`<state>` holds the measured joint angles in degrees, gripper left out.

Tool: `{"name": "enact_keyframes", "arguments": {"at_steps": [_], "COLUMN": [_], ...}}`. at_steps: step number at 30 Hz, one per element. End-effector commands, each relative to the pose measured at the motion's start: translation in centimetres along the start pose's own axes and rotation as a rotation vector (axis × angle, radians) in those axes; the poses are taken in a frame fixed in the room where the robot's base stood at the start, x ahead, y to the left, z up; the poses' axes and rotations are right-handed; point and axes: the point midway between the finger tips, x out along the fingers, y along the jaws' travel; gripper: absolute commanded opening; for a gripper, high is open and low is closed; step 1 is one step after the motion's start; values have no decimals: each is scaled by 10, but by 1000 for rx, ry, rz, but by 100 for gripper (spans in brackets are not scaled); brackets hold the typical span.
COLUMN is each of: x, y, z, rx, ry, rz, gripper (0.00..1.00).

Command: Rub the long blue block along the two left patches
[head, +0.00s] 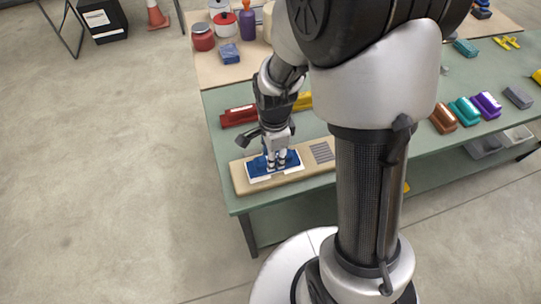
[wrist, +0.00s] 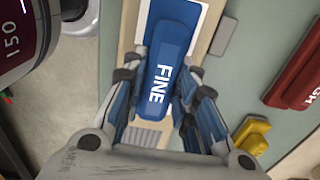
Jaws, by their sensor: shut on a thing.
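The long blue block (head: 262,163) lies on the tan board (head: 242,184) near the table's front left corner. In the wrist view the blue block (wrist: 172,45) shows the white word FINE. My gripper (head: 277,162) is shut on it from above, with a finger on each side. A white-edged blue area (head: 289,174) shows under and around the block; the block and my fingers hide much of the left patches, so I cannot tell them apart. A grey striped patch (head: 322,152) lies bare to the right on the board.
A red block (head: 238,116) and a yellow block (head: 303,101) lie behind the board. Brown (head: 443,118), teal (head: 465,111) and purple (head: 487,105) blocks stand right of my arm. Jars, including a red one (head: 203,37), stand at the back. My arm hides the board's right end.

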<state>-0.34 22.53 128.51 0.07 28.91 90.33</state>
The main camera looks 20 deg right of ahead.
Motion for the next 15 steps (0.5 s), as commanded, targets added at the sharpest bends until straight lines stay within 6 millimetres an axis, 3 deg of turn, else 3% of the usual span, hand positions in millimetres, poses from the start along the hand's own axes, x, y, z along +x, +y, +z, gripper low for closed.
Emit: {"name": "enact_keyframes", "arguments": {"at_steps": [15], "x": [0], "y": [1], "z": [-16], "rx": [-2], "ry": [1], "rz": [2], "gripper": [7]}}
